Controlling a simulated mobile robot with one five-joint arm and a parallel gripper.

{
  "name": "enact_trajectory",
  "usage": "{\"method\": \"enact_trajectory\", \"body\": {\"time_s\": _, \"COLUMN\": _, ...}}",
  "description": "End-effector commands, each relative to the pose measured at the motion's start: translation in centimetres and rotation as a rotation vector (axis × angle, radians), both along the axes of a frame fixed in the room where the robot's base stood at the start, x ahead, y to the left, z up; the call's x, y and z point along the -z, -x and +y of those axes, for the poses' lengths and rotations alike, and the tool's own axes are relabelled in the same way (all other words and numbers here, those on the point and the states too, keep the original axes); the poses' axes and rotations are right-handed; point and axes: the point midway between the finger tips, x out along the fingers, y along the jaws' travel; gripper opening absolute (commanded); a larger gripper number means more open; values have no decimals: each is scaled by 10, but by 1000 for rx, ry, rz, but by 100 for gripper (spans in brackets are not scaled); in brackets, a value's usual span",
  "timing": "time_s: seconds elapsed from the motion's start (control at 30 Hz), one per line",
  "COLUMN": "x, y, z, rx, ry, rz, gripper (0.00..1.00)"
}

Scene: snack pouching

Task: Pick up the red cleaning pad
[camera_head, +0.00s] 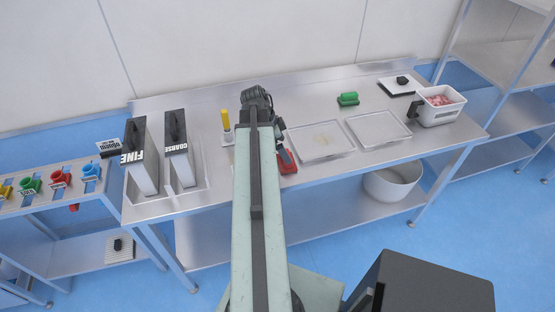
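The red cleaning pad (288,168) lies on the steel table just right of my arm, partly hidden by the arm and gripper. My gripper (286,155) is at the end of my arm, pointing down at or just over the pad. Its fingers are small and dark, and I cannot tell whether they are open or shut, or whether they touch the pad.
A green pad (348,99) sits farther back. Two shallow clear trays (378,129) (320,141) lie right of the red pad. A white tub (438,106) stands at the right end. Boxes marked FINE (142,165) and COARSE (181,155) and a yellow-handled tool (226,121) stand left.

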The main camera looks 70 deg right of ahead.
Motion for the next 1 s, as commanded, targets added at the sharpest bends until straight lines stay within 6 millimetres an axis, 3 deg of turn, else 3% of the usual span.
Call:
{"method": "enact_trajectory", "body": {"time_s": 0.17, "x": 25, "y": -1, "z": -2, "rx": -13, "ry": -1, "rz": 0, "gripper": 100}}
{"method": "enact_trajectory", "body": {"time_s": 0.37, "x": 28, "y": -3, "z": -1, "rx": -21, "ry": -2, "rz": 0, "gripper": 100}}
{"method": "enact_trajectory", "body": {"time_s": 0.67, "x": 74, "y": 3, "z": -10, "rx": -25, "ry": -1, "rz": -1, "gripper": 100}}
{"method": "enact_trajectory", "body": {"time_s": 0.93, "x": 73, "y": 5, "z": -11, "rx": -27, "ry": -2, "rz": 0, "gripper": 100}}
{"method": "enact_trajectory", "body": {"time_s": 1.0, "x": 73, "y": 5, "z": -11, "rx": -27, "ry": -2, "rz": 0, "gripper": 81}}
